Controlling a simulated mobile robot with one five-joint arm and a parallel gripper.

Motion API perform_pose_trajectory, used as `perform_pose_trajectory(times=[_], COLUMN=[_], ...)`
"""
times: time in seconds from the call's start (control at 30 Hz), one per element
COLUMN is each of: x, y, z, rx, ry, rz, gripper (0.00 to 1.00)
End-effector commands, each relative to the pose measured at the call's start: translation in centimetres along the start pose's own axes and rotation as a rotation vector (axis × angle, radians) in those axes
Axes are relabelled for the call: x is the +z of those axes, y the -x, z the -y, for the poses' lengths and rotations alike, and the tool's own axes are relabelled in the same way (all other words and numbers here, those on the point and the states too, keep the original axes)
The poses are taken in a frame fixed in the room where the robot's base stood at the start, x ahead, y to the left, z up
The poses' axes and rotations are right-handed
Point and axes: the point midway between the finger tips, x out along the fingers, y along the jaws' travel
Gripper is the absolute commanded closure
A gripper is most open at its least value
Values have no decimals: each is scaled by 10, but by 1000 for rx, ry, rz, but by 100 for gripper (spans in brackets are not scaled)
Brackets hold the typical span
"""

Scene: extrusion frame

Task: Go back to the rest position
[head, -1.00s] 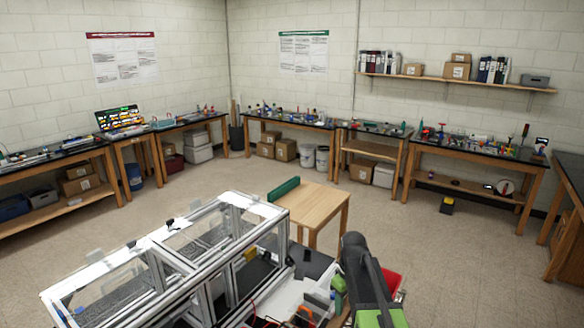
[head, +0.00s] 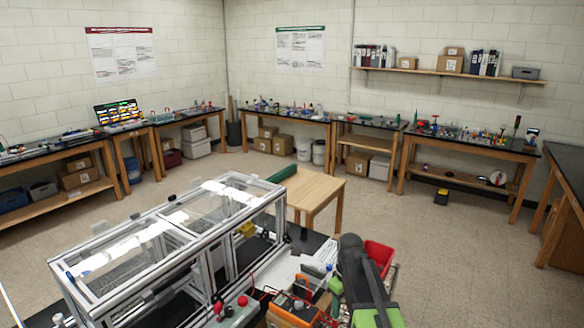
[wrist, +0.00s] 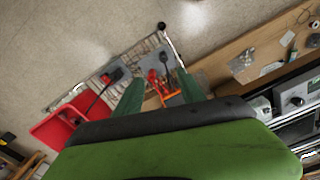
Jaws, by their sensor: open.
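My gripper (wrist: 157,88) shows in the wrist view as two dark green fingers standing apart, with nothing between them. Beyond the fingers lie a grey surface with red-handled tools (wrist: 158,82) and a red bin (wrist: 62,122) at the left. In the head view my black and green arm (head: 362,285) rises at the lower middle right, in front of the red bin (head: 379,254). The fingertips cannot be made out in the head view.
An aluminium extrusion frame with clear panels (head: 170,235) stands at the lower left. Beside it are an orange multimeter (head: 290,306) and a red button (head: 242,301). A small wooden table (head: 312,190) stands behind.

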Motion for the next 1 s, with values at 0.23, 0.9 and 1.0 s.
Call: perform_pose_trajectory(times=[0.23, 0.9, 1.0], x=[29, 95, 94], y=[-87, -146, -146], z=[21, 64, 64], rx=[0, 0, 0], ry=[-60, -663, -662], rz=[0, 1, 1], gripper=[53, 53, 53])
